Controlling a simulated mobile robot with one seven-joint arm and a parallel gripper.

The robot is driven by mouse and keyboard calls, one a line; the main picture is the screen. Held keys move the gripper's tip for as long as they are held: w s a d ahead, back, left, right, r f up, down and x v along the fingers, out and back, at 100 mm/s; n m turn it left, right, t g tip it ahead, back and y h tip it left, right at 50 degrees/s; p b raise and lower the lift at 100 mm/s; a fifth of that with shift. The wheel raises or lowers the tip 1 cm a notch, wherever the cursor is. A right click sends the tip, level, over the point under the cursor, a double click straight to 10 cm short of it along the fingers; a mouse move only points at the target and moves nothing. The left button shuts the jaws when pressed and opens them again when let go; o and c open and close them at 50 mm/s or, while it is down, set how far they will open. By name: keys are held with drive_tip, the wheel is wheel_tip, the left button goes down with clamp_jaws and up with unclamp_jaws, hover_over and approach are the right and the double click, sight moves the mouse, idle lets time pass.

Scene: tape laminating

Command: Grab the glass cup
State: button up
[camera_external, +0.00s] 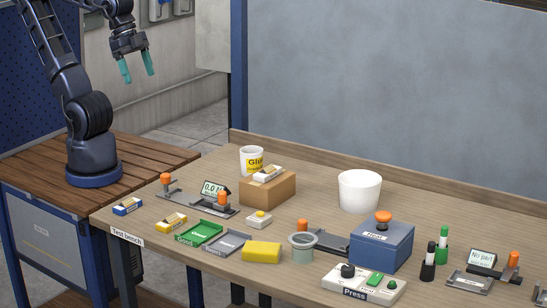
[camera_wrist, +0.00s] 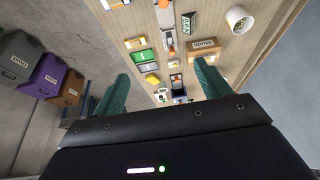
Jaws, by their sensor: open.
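My gripper (camera_external: 138,78) is high above the left end of the bench, far from the items. Its two teal fingers are apart with nothing between them; they also show in the wrist view (camera_wrist: 161,70). A small grey-green cup (camera_external: 302,254) with a round rim stands near the bench's front middle; it looks most like the glass cup, though I cannot be sure of its material. I cannot pick out the grey-green cup in the wrist view.
Beside the cup are a yellow block (camera_external: 262,252), a blue box (camera_external: 381,248) with an orange knob and a Press control box (camera_external: 362,287). A green tray (camera_external: 198,235) and grey tray (camera_external: 219,243) lie left. Bare wood (camera_external: 318,196) shows between the brown box and tub.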

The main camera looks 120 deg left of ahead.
drive_tip(key=shift+c, duration=0.5)
drive_tip(key=w+d+r+m+g, duration=0.1)
drive_tip(key=w+r, duration=0.1)
drive_tip(key=w, duration=0.6)
drive_tip(key=w+r+m, duration=0.1)
drive_tip(key=w+r, duration=0.1)
drive_tip(key=w, duration=0.6)
drive_tip(key=m+g, duration=0.4)
drive_tip(key=m, duration=0.3)
hover_over(304, 250)
drive_tip(key=s+a, duration=0.2)
wheel_tip(304, 250, down, 27)
drive_tip(key=f, duration=0.5)
drive_tip(key=shift+w+a+f, duration=0.15)
drive_tip(key=shift+a+f, duration=0.25)
drive_tip(key=shift+f, duration=1.15)
drive_tip(key=shift+a+f, duration=0.1)
drive_tip(key=shift+f, duration=1.2)
drive_tip(key=c, duration=0.7)
